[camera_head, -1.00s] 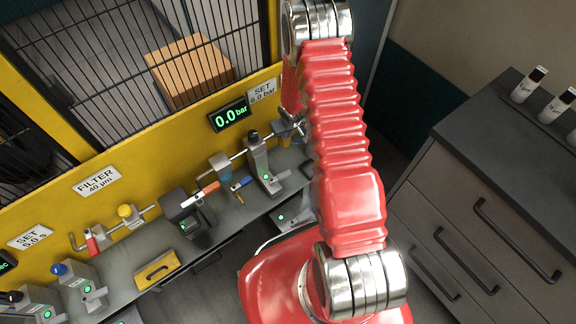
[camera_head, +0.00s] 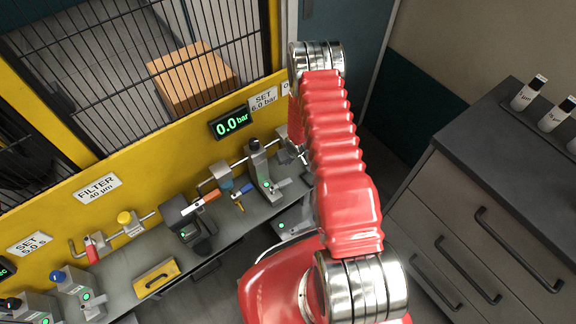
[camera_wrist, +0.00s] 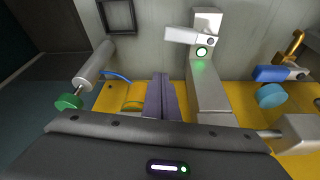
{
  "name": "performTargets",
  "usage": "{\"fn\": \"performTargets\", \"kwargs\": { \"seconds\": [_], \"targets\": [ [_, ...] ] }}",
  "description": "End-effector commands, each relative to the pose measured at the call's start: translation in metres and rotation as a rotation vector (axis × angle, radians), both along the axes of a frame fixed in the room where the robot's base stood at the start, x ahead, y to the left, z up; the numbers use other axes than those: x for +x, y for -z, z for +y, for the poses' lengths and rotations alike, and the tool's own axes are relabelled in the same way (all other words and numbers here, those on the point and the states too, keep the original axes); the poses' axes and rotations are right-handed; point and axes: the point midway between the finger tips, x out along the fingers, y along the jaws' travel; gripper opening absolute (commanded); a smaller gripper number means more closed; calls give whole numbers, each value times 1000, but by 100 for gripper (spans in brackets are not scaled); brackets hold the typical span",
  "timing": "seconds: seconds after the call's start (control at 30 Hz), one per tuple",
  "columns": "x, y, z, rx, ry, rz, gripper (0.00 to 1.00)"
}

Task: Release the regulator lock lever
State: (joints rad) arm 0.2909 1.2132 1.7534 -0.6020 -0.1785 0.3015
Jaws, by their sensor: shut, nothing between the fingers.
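My gripper's two purple fingers (camera_wrist: 160,96) are together in the middle of the wrist view, with nothing visible between them. In the head view the gripper is mostly hidden behind my red arm. A grey stand (camera_wrist: 207,85) with a pale lever (camera_wrist: 190,37) and a green light is just right of the fingers, apart from them. The same stand (camera_head: 264,172) shows in the head view. A grey cylinder with a green knob (camera_wrist: 68,101) lies left of the fingers. I cannot tell for certain which part is the regulator lock lever.
A blue-handled lever (camera_wrist: 271,74) and a blue cylinder (camera_wrist: 271,96) are at the right in the wrist view. The pressure display (camera_head: 231,122) reads 0.0 bar on the yellow panel. A grey drawer cabinet (camera_head: 470,215) is at the right. An orange-handled device (camera_head: 187,222) stands farther left.

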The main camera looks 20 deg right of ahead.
Motion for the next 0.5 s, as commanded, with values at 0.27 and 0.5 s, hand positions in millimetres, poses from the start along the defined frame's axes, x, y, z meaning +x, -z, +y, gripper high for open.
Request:
{"fn": "performTargets", "kwargs": {
  "seconds": [0.27, 0.5],
  "targets": [
    [8, 27, 0, 0, 1, 2, 0],
    [17, 53, 1, 1, 1, 1, 0]
  ]
}}
